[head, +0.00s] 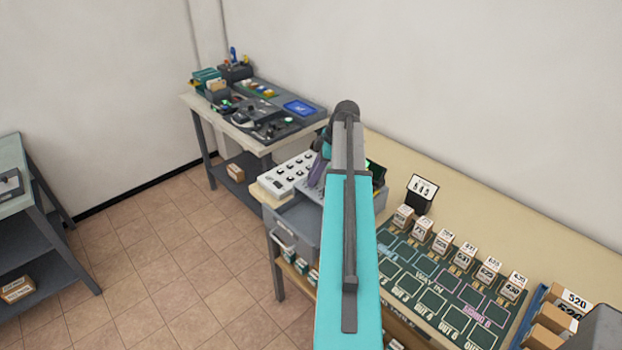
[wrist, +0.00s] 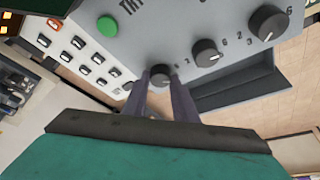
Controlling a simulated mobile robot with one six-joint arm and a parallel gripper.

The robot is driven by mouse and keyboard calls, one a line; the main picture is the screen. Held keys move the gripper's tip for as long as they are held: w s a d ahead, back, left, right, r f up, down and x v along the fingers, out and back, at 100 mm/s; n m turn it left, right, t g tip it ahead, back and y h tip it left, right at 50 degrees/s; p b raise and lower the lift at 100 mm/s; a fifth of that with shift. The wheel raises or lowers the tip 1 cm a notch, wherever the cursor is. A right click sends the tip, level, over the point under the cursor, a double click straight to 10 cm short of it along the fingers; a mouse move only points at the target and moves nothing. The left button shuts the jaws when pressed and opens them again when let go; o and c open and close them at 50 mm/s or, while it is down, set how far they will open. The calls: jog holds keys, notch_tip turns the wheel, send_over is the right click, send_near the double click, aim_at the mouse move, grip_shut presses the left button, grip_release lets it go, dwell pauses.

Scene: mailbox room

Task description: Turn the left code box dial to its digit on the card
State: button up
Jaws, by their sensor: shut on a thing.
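The code box (wrist: 150,28) fills the upper middle of the wrist view, with a row of three dark round dials. My gripper (wrist: 161,84) has its two purple-grey fingers on either side of the left dial (wrist: 160,76) and is shut on it. The middle dial (wrist: 206,51) and the right dial (wrist: 268,22) are free. The fingers hide part of the left dial's digits, and its setting cannot be read. In the head view my arm covers most of the code box. The card (head: 423,188) stands at the back of the table with three digits, too small to read surely.
A green button (wrist: 108,26) is on the code box near the left dial. A white keypad panel (head: 288,174) stands left of my arm. Small labelled boxes (head: 464,256) stand on the dark sorting mat (head: 418,313) at right. Another bench (head: 262,118) stands behind.

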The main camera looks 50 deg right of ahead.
jog(key=shift+m+t+h+b, duration=0.5)
jog(key=shift+m+b, duration=0.25)
jog(key=shift+m, duration=0.85)
jog(key=o, duration=1)
jog(key=shift+o, duration=0.2)
jog(key=shift+s+r, duration=0.1)
jog(key=shift+r, duration=0.05)
jog(key=b+v, duration=0.3)
jog(key=v, duration=1)
jog(key=shift+r, duration=0.3)
